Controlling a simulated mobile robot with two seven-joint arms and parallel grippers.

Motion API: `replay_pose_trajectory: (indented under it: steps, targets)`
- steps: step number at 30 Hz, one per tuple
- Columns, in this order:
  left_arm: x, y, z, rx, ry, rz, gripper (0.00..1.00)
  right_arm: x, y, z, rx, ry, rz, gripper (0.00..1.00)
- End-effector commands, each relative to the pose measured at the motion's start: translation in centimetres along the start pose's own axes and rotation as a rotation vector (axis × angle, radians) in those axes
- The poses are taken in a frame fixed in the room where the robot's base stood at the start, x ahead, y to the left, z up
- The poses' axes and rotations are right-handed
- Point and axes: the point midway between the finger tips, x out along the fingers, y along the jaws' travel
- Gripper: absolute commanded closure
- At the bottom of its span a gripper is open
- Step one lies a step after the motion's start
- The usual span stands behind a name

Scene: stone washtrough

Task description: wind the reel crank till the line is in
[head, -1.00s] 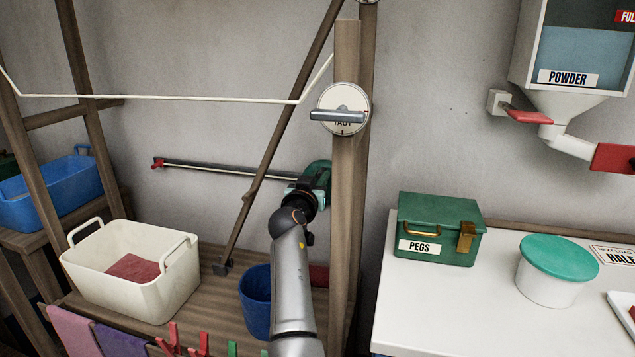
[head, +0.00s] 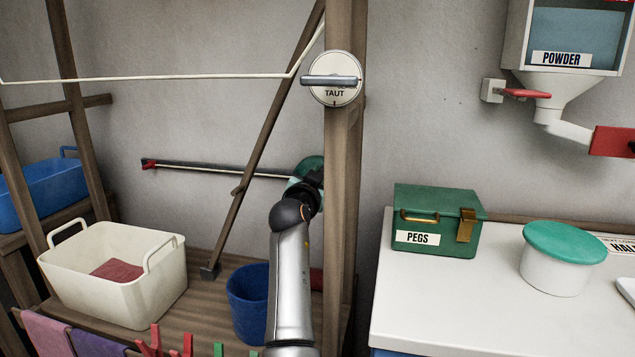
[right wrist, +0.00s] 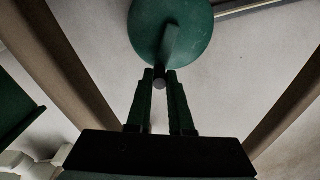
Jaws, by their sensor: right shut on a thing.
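The white line (head: 150,77) runs from the left edge, then bends up near the post. My left gripper is out of view.
A round dial (head: 335,95) marked TAUT, with a grey bar, is on the post (head: 343,200). A diagonal brace (head: 262,125) stands left of my arm. A blue bucket (head: 246,290) and white basket (head: 115,285) are below. The green pegs box (head: 436,222) is right.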

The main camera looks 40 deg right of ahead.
Motion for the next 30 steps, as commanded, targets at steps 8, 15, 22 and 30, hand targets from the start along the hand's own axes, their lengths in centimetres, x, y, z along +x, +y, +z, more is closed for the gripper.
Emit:
replay_pose_trajectory:
  steps: [8, 15, 22, 30]
  targets:
    - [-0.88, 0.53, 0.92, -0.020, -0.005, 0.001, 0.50, 0.02, 0.51, 0.29, 0.080, -0.001, 0.001, 1.00]
    - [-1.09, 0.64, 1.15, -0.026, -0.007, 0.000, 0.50, 0.03, 0.61, 0.21, 0.114, -0.001, 0.001, 1.00]
    - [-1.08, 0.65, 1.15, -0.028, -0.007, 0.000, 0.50, 0.03, 0.61, 0.17, 0.117, -0.001, 0.001, 1.00]
    - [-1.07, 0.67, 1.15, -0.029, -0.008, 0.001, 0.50, 0.02, 0.60, 0.16, 0.116, -0.001, 0.001, 0.68]
